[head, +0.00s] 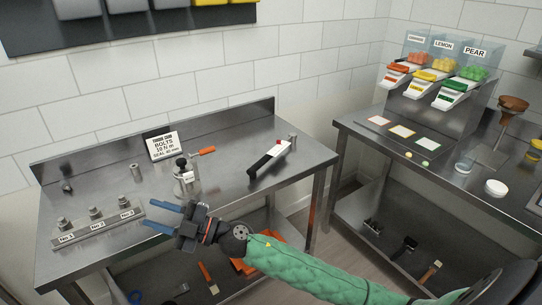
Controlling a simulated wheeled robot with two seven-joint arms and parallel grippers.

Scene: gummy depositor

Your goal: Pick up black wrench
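The wrench (263,163) lies on the left steel table, right of the middle. It has a black handle at its lower left end and a pale shaft with a red spot toward the upper right. My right gripper (150,213) comes in on a green-sleeved arm from the lower right. Its two blue fingers are apart and point left, near the table's front edge. Nothing shows between them. The gripper is well to the left of and nearer than the wrench, not touching it. My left gripper is not in view.
A steel clamp-like device with an orange handle (207,151) stands left of the wrench. A bolt sign (164,146) stands behind it. A numbered bolt rack (97,226) sits at the table's left. A gummy dispenser (437,118) stands on the right table. A gap separates the tables.

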